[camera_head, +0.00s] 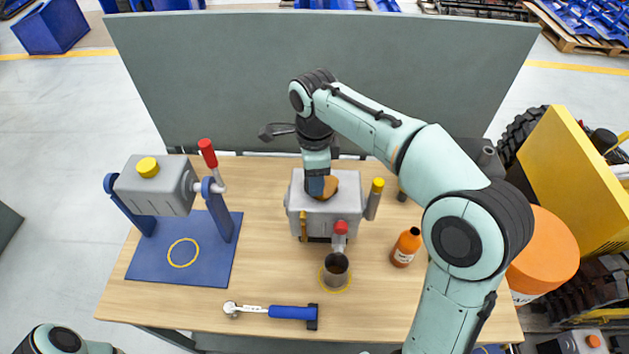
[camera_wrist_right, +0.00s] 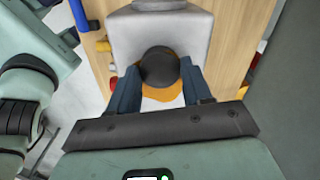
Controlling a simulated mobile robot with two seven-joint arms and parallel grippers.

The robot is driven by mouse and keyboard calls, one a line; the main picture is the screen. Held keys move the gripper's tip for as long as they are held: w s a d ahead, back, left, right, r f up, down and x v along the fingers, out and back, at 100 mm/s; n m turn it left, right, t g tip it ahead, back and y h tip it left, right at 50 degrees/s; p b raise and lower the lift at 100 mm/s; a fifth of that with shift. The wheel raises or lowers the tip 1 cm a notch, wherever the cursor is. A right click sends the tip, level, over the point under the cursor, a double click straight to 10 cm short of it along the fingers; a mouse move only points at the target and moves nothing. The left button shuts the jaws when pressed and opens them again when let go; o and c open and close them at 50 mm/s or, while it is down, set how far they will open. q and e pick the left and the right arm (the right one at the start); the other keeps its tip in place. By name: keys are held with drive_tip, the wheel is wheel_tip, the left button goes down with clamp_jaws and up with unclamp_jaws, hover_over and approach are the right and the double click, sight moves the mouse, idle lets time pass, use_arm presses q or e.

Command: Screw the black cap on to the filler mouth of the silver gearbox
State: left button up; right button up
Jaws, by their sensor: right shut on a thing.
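The silver gearbox (camera_head: 345,208) stands on the wooden table in the middle of the head view. My right gripper (camera_head: 319,187) points down at its top. In the right wrist view, the black cap (camera_wrist_right: 159,67) sits between the blue fingers of my right gripper (camera_wrist_right: 158,75), which is shut on it. An orange patch (camera_wrist_right: 164,93) shows on the gearbox top (camera_wrist_right: 140,32) beside and under the cap. The filler mouth is hidden, so I cannot tell whether the cap touches it. My left gripper is out of view.
A second grey gearbox (camera_head: 157,188) with a yellow cap hangs on a blue stand at left. A ratchet wrench (camera_head: 275,311), a dark cup (camera_head: 336,270) and an orange bottle (camera_head: 405,247) stand or lie in front. A grey panel (camera_head: 230,80) closes the back.

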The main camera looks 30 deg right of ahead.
drive_tip(key=m, duration=0.2)
drive_tip(key=shift+m, duration=0.3)
drive_tip(key=o, duration=1.1)
drive_tip(key=shift+a, duration=0.1)
use_arm(q)
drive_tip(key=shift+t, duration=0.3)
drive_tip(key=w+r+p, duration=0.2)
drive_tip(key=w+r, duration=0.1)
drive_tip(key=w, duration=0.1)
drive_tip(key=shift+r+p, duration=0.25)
drive_tip(key=shift+p, duration=0.1)
use_arm(e)
wheel_tip(320, 180, up, 14)
drive_tip(key=shift+f, duration=0.25)
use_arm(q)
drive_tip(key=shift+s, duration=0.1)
